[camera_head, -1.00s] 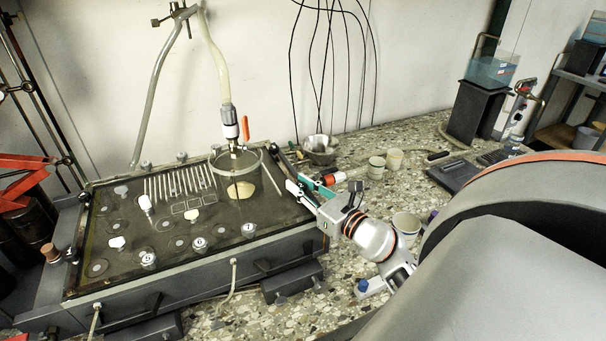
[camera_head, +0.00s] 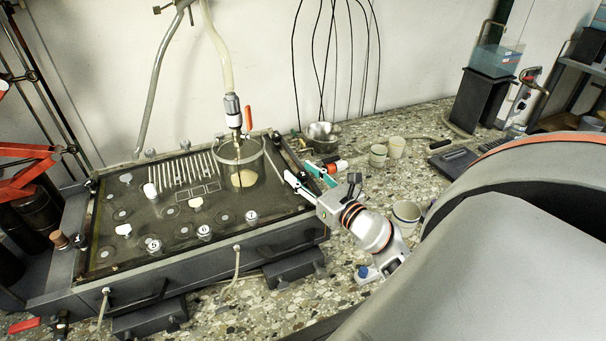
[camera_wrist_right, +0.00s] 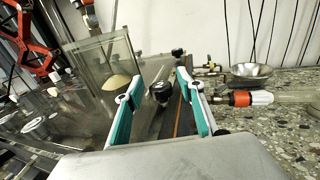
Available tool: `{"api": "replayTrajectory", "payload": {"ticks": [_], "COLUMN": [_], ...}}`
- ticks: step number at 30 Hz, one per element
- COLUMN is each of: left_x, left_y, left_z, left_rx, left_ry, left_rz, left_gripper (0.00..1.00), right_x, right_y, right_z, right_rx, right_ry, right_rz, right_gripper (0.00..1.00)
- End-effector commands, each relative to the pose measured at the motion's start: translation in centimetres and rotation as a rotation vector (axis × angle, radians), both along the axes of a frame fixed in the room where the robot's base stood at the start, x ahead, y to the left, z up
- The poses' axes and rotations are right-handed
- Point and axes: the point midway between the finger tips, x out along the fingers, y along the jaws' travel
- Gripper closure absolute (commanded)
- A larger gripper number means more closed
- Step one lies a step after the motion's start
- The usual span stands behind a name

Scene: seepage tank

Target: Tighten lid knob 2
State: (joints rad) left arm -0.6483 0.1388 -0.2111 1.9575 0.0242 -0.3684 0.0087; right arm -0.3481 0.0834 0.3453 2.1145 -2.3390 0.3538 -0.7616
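The fingers show gaps on both sides of this knob. I cannot read its mark surely as a 2. Another dark knob (camera_wrist_right: 178,53) lies beyond it. My left gripper is not in view.
A metal bowl (camera_head: 322,135), an orange-and-white fitting (camera_head: 337,167) and cups (camera_head: 378,155) are on the speckled bench to the right.

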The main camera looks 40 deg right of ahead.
Motion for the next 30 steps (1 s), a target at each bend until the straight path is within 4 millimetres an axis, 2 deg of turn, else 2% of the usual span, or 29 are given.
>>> {"api": "replayTrajectory", "payload": {"ticks": [8, 24, 30], "left_x": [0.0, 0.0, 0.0], "left_y": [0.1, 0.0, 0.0], "left_z": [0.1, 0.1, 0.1], "left_rx": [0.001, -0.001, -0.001], "left_ry": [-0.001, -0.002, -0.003], "left_rz": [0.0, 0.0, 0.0], "left_gripper": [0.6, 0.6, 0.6], "right_x": [-0.7, -9.1, -11.1], "right_y": [0.0, 0.6, 0.7], "right_z": [0.0, -0.1, 0.0], "right_rx": [-0.002, -0.003, -0.004], "right_ry": [-0.001, 0.004, 0.001], "right_rz": [-0.001, 0.002, 0.003], "right_gripper": [0.62, 0.62, 0.62]}}
